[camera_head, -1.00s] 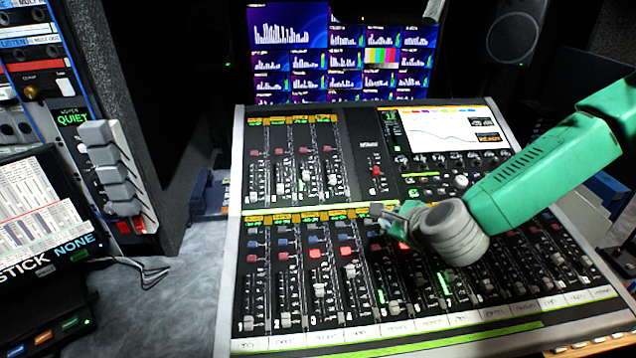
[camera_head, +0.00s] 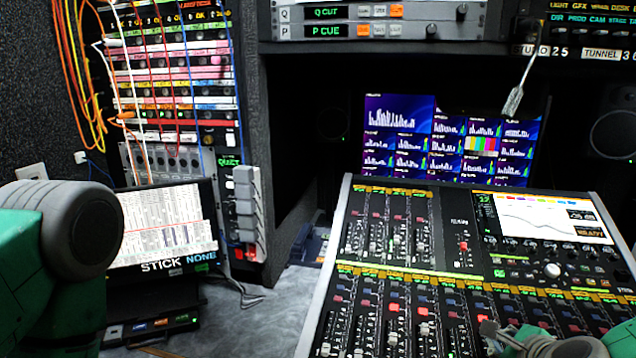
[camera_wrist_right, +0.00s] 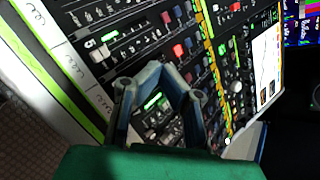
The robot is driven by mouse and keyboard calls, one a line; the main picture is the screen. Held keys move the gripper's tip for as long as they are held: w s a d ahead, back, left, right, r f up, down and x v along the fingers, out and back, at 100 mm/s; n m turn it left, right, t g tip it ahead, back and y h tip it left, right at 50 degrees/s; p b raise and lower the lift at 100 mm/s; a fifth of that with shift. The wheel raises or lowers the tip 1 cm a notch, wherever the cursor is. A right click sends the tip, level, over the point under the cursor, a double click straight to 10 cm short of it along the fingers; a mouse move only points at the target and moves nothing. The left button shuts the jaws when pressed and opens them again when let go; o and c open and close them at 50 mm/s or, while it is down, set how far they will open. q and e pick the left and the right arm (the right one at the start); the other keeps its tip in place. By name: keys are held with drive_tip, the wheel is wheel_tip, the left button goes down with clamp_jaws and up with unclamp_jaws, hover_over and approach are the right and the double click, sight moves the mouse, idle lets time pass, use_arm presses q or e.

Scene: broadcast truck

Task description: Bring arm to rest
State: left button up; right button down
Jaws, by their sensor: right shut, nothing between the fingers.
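My right gripper (camera_head: 489,330) is at the bottom edge of the head view, over the lower part of the mixing console (camera_head: 452,240). Its green and grey wrist is cut off by the frame. In the right wrist view the blue-grey fingers (camera_wrist_right: 163,70) come together at their tips with nothing between them. The console's faders and buttons (camera_wrist_right: 175,50) show beyond and between the fingers; I cannot tell whether the tips touch the panel. My left arm (camera_head: 70,235), green with a grey joint, fills the lower left of the head view; its gripper is not seen.
A patch rack (camera_head: 170,75) with coloured cables stands at the back left. A tilted screen (camera_head: 165,225) sits below it. A monitor wall (camera_head: 450,140) is behind the console, with a speaker (camera_head: 612,135) at right.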

drive_tip(key=s+a+f+n, duration=0.1)
drive_tip(key=f+n, duration=0.1)
drive_tip(key=s+a+f+n+g, duration=0.1)
drive_tip(key=s+a+f+n, duration=0.1)
drive_tip(key=s+a+f+n+g+y, duration=0.1)
drive_tip(key=s+f, duration=0.1)
drive_tip(key=shift+a+f+n, duration=0.15)
drive_tip(key=shift+f+n, duration=0.05)
drive_tip(key=shift+n, duration=0.2)
drive_tip(key=s+d+f+n+g, duration=0.1)
drive_tip(key=s+f+n+g, duration=0.5)
drive_tip(key=s+n, duration=0.65)
drive_tip(key=s+f+n+g, duration=0.3)
drive_tip(key=s+f+n, duration=0.55)
drive_tip(key=s, duration=0.65)
use_arm(q)
drive_tip(key=f+b, duration=0.4)
drive_tip(key=shift+s+a+f, duration=0.1)
drive_tip(key=shift+a+f, duration=0.1)
drive_tip(key=shift+f, duration=0.05)
use_arm(e)
drive_tip(key=shift+n+t, duration=0.4)
drive_tip(key=shift+n, duration=0.1)
drive_tip(key=w+f, duration=0.1)
drive_tip(key=w+a+f, duration=0.1)
drive_tip(key=shift+w+a+f, duration=0.2)
drive_tip(key=shift+w+f, duration=0.05)
drive_tip(key=shift+w, duration=0.15)
